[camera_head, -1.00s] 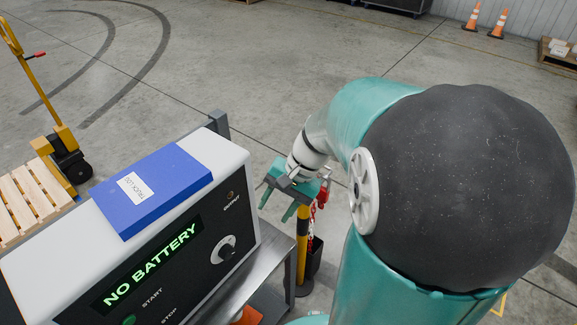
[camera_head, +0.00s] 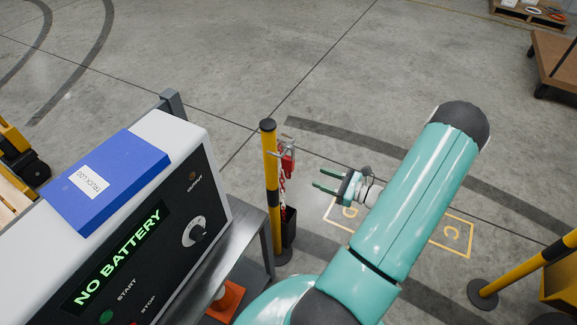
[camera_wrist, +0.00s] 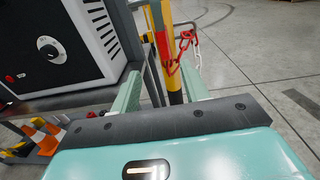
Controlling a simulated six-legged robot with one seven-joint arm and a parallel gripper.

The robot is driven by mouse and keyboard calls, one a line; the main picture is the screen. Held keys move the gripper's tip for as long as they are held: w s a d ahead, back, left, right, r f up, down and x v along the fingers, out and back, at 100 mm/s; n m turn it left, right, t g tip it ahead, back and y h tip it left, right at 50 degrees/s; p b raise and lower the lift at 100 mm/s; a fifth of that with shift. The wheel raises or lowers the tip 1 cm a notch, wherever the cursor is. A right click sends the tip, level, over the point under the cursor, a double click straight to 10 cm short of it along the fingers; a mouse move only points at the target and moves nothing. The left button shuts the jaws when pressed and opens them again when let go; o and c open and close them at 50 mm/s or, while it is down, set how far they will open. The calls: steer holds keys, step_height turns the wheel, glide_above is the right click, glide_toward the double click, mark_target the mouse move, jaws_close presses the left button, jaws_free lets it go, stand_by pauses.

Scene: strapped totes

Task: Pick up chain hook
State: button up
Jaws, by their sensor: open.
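A yellow and black post (camera_head: 271,190) stands just right of the metal bench. Red and white chain hangs along its right side, with a red hook piece (camera_head: 288,165) near the top. In the wrist view the chain (camera_wrist: 174,66) hangs beside the post (camera_wrist: 172,75), with white links to the right; the hook's exact shape is hard to tell. My gripper (camera_head: 322,179) is open and empty, right of the post and apart from it, fingers pointing left toward it. In the wrist view my gripper (camera_wrist: 163,88) has the post and chain beyond and between its fingers.
A white control box (camera_head: 150,235) with a blue binder (camera_head: 105,180) sits on the metal bench (camera_head: 238,235), close left of the post. An orange cone (camera_head: 228,300) is below the bench. Another yellow-black post (camera_head: 520,270) stands at right.

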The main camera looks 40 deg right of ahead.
mark_target(294, 166)
steer(key=shift+m, duration=0.3)
steer(key=x, duration=1.3)
steer(key=shift+w+d+f, duration=0.25)
steer(key=shift+w+d, duration=0.05)
steer(key=shift+d, duration=0.05)
jaws_close()
